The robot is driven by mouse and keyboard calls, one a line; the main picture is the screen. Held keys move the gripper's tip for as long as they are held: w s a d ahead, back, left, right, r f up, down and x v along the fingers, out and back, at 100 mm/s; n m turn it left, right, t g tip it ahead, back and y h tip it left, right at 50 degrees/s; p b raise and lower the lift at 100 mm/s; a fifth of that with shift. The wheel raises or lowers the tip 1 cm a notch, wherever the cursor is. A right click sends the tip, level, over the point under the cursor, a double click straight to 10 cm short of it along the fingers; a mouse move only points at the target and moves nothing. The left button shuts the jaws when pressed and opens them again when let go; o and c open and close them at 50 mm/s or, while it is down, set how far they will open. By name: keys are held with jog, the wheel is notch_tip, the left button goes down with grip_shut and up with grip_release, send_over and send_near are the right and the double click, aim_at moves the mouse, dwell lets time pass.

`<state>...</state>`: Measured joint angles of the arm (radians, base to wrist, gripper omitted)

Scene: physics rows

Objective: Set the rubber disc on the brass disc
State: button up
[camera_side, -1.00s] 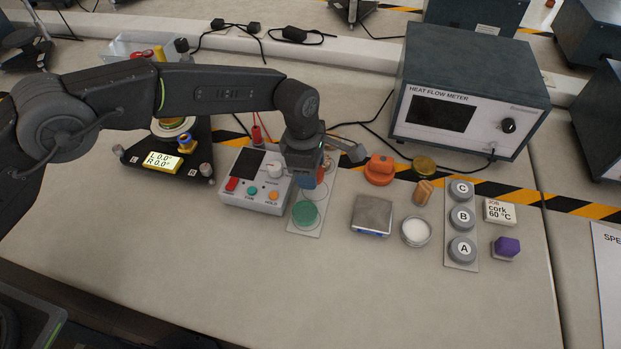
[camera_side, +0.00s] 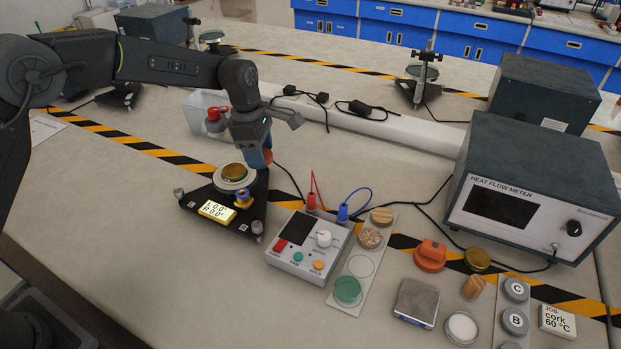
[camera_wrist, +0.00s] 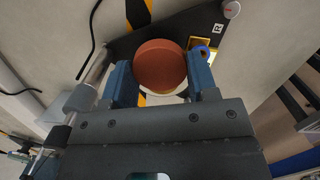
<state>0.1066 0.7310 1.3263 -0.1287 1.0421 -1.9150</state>
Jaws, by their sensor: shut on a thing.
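My gripper (camera_side: 258,157) is shut on a red-brown disc, taken as the rubber disc (camera_wrist: 160,66). The wrist view shows it between the two blue fingers (camera_wrist: 161,82); in the side view only its edge (camera_side: 266,156) shows. The brass disc (camera_side: 233,171) lies on a pale round plate on a black three-cornered stand (camera_side: 249,222). My gripper is above and to the right of the brass disc in the side view, apart from it. In the wrist view the held disc hides most of what lies beneath.
A grey strip (camera_side: 347,296) holds a green disc, an empty ring and two other discs. A meter box (camera_side: 309,245) with red and blue plugs stands beside the stand. A clear bin (camera_side: 198,112) is behind the gripper.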

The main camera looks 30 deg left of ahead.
jog(key=r+n, duration=0.1)
send_over(234, 170)
jog(key=shift+a, duration=0.2)
jog(key=shift+f, duration=2.3)
jog(key=shift+f, duration=0.55)
jog(key=o, duration=1)
jog(key=shift+r, duration=3.5)
